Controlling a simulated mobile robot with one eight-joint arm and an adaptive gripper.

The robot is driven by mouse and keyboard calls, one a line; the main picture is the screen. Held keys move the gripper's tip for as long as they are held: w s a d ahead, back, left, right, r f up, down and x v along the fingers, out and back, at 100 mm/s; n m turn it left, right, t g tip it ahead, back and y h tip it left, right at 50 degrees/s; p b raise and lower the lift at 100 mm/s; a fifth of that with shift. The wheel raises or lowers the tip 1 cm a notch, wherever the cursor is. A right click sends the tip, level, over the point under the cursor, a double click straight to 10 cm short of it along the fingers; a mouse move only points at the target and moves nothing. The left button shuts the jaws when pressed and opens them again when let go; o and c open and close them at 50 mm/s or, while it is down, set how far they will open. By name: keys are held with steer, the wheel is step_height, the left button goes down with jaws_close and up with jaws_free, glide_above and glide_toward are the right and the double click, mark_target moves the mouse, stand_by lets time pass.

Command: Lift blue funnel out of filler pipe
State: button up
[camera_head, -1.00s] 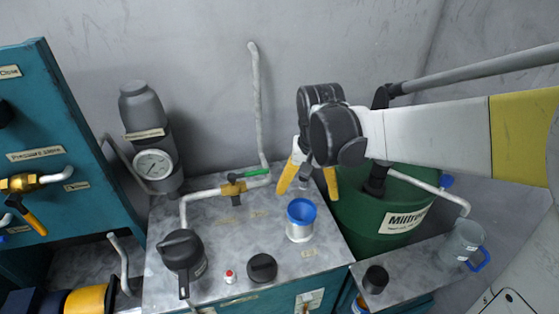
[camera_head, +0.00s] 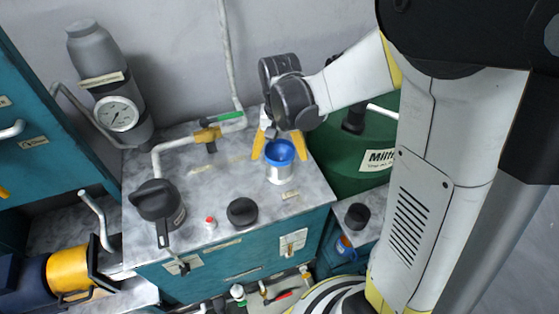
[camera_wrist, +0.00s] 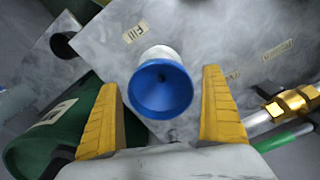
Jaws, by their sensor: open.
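The blue funnel (camera_head: 280,152) sits in the top of the light grey filler pipe (camera_head: 279,173), which stands upright on the grey marbled bench top. In the wrist view the funnel (camera_wrist: 161,88) faces the camera with its dark hole in the middle, and part of the filler pipe (camera_wrist: 158,53) shows behind it. My gripper (camera_head: 279,150) is open, with one yellow finger on each side of the funnel. In the wrist view my gripper (camera_wrist: 162,105) shows a gap between each finger and the funnel rim. The funnel's lower part is hidden inside the pipe.
A black cap (camera_head: 242,211), a small red-topped item (camera_head: 210,223) and a black-handled fitting (camera_head: 158,202) stand left of the pipe. A brass valve with a green handle (camera_head: 229,116) is behind. A green drum (camera_head: 362,150) stands to the right.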

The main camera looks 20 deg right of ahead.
steer(key=shift+f, duration=0.45)
steer(key=shift+r, duration=0.1)
steer(key=c, duration=1.1)
